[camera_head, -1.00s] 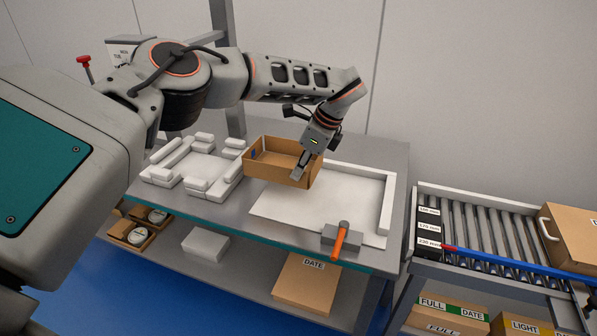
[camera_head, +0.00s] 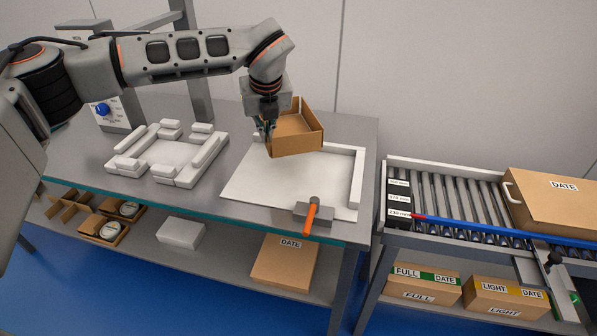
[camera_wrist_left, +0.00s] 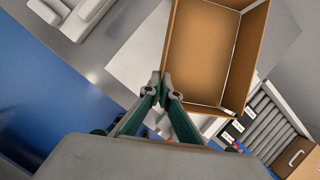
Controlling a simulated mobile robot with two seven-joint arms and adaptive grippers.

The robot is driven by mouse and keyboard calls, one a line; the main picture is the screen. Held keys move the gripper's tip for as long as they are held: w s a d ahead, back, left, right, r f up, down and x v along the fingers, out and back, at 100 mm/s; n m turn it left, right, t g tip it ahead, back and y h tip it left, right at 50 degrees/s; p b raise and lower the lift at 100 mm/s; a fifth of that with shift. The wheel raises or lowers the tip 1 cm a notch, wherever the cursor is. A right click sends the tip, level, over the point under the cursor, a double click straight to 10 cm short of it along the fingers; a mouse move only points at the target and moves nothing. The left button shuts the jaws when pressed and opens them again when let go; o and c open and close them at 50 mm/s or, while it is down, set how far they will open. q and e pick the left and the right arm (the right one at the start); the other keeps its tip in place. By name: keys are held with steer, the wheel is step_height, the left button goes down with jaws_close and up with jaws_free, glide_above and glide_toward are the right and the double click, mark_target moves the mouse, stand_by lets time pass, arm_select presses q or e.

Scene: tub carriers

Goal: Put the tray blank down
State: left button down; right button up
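The tray blank is an open brown cardboard tray (camera_head: 296,142). It hangs tilted over the back of the white sheet (camera_head: 285,180) on the bench. My left gripper (camera_head: 267,142) is at its left wall, fingers closed together on the wall's edge. In the left wrist view the fingertips (camera_wrist_left: 165,86) meet at the edge of the tray (camera_wrist_left: 203,55), whose open inside faces the camera and looks empty. The exact gap under the tray is hard to tell. My right gripper is not in view.
A white block-walled fixture (camera_head: 168,152) stands left on the bench. A white raised border (camera_head: 357,180) edges the sheet, and a grey clamp with an orange handle (camera_head: 311,218) sits at its front. A roller conveyor (camera_head: 455,205) with a carton (camera_head: 560,200) is at right.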

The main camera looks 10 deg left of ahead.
arm_select(q)
steer(key=w+a+r+m+h, duration=0.1)
steer(key=a+r+m+h, duration=0.1)
steer(key=a+r+m, duration=0.35)
glide_above(259, 182)
steer(key=shift+m, duration=0.35)
step_height(259, 182, down, 17)
steer(key=shift+f+p, duration=0.2)
steer(key=shift+p, duration=0.15)
steer(key=shift+s+f, duration=0.1)
steer(key=c, duration=2.3)
jaws_free()
steer(key=shift+r, duration=0.45)
steer(key=v, duration=0.7)
steer(key=b+v, duration=0.1)
steer(key=v, duration=0.3)
steer(key=shift+s+a, duration=0.3)
steer(key=shift+s, duration=0.05)
